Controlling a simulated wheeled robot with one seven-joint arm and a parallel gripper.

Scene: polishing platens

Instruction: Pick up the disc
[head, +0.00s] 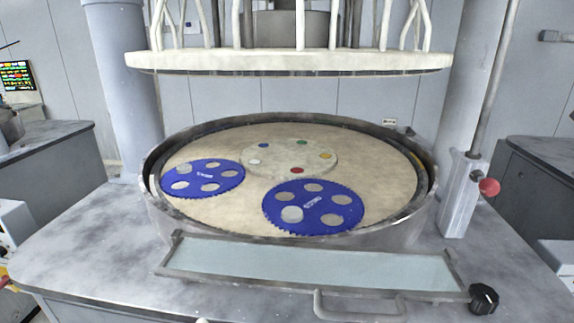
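A pale grey disc (292,214) lies at the lower left hole of the right blue toothed carrier (312,229). A second greyish round (184,169) shows at the upper left hole of the left blue carrier (203,194); I cannot tell for sure whether it is a disc. The other carrier holes show the beige platen (250,212) through them. Both carriers lie flat on the platen inside a metal rim. My gripper is not in view.
A round hub (288,172) with coloured dots stands mid-platen. The upper platen (290,62) hangs above it. A tray with a pale panel (310,264) and a handle (360,312) is at the front. A red knob (489,187) is at right, a black knob (484,298) at front right.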

